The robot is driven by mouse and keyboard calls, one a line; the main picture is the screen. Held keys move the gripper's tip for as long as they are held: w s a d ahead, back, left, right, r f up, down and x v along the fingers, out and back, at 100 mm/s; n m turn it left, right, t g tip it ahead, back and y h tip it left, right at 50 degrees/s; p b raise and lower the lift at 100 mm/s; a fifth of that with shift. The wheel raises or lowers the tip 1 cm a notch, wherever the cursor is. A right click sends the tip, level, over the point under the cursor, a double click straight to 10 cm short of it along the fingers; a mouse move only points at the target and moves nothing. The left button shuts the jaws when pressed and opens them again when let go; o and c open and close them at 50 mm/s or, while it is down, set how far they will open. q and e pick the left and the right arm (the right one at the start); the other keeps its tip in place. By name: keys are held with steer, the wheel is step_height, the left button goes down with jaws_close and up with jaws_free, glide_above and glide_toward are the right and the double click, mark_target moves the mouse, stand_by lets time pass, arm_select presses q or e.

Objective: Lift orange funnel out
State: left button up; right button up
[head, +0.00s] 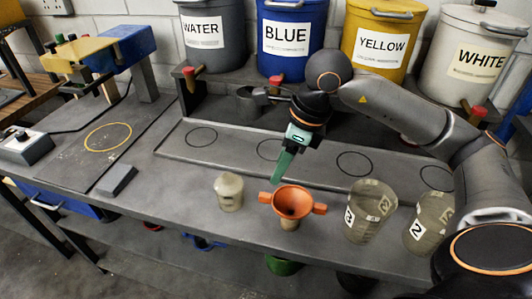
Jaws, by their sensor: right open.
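The orange funnel (292,203) has a wide cone and a side tab on the left and right. It sits upright at the bench's front edge, with its lower end in a small beige container (289,225) that it mostly hides. My right gripper (284,172) is open and empty, pointing down just above and behind the funnel, apart from it. My left gripper is not in view.
A beige cup (229,192) stands left of the funnel. Two clear beakers (369,212) stand on the right. Labelled buckets (289,38) with taps line the back. The tray (225,153) with circles is clear.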

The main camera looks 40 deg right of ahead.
mark_target(266, 195)
steer(key=shift+b+x, duration=3.3)
steer(key=shift+x, duration=1.6)
steer(key=shift+s, duration=0.15)
jaws_close()
